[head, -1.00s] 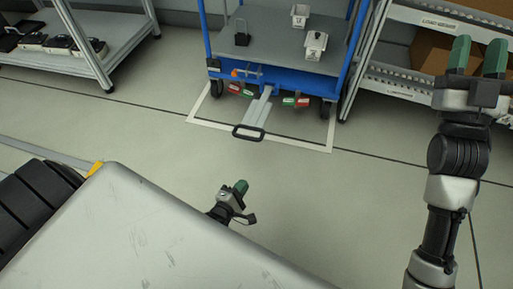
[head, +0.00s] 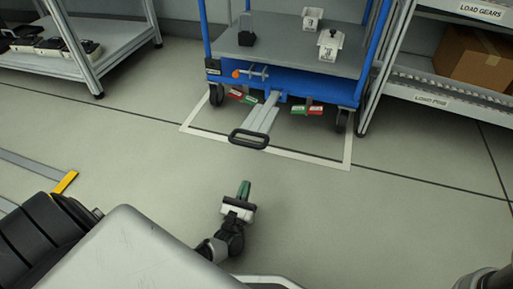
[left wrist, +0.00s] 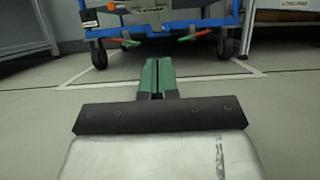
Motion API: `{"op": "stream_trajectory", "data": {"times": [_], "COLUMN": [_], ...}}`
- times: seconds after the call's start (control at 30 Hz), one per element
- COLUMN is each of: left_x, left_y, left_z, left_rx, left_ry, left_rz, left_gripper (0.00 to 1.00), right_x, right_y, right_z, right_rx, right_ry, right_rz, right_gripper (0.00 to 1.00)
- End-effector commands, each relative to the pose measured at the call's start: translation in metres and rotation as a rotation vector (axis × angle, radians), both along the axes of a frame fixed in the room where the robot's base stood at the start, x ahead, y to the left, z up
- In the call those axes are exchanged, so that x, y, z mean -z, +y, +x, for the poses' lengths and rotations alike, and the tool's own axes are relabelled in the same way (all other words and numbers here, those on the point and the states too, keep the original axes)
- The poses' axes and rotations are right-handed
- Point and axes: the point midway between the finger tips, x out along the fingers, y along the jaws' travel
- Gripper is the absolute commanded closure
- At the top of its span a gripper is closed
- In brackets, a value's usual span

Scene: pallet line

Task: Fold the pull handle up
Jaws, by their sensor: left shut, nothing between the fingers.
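The pull handle (head: 250,138) is a grey bar with a black loop grip. It slopes down and forward from the front of the blue cart (head: 285,85), its loop low over the floor. My left gripper (head: 244,188) has green fingers and is shut and empty, in front of the loop and apart from it. In the left wrist view my left gripper (left wrist: 157,68) points at the cart and covers most of the handle. My right gripper is out of view; only a bit of what seems to be my right arm shows at the bottom right.
Red and green pedals (head: 307,110) sit under the cart's front edge. A white floor outline (head: 310,158) surrounds the cart. Shelves stand left (head: 108,48) and right (head: 440,95). The floor before the cart is clear.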

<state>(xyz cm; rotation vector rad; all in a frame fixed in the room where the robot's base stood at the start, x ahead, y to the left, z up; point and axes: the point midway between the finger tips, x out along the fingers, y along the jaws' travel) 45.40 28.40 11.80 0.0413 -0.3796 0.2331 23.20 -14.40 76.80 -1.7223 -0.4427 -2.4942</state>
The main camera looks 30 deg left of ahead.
Motion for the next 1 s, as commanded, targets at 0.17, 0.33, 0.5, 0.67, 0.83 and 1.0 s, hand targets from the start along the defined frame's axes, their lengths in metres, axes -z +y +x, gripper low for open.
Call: {"op": "stream_trajectory", "data": {"times": [0.17,0.33,0.5,0.67,0.83,1.0], "left_x": [-0.001,-0.007,-0.018,-0.030,-0.054,-0.069], "left_y": [0.001,0.005,0.013,0.020,0.024,0.025], "left_z": [0.003,0.021,0.053,0.084,0.098,0.104], "left_rx": [-0.001,-0.002,-0.002,-0.001,-0.001,-0.002], "left_ry": [-0.001,-0.003,-0.004,-0.002,-0.002,0.001], "left_rz": [0.002,0.003,0.002,0.003,0.002,0.003], "left_gripper": [1.00,1.00,1.00,1.00,1.00,1.00], "right_x": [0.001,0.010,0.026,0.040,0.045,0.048], "right_y": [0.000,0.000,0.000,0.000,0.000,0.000], "right_z": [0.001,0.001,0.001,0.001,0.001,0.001], "right_rx": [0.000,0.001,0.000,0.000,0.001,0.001], "right_ry": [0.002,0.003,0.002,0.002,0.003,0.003], "right_rz": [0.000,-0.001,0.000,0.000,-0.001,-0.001], "right_gripper": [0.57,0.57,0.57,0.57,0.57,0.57]}}
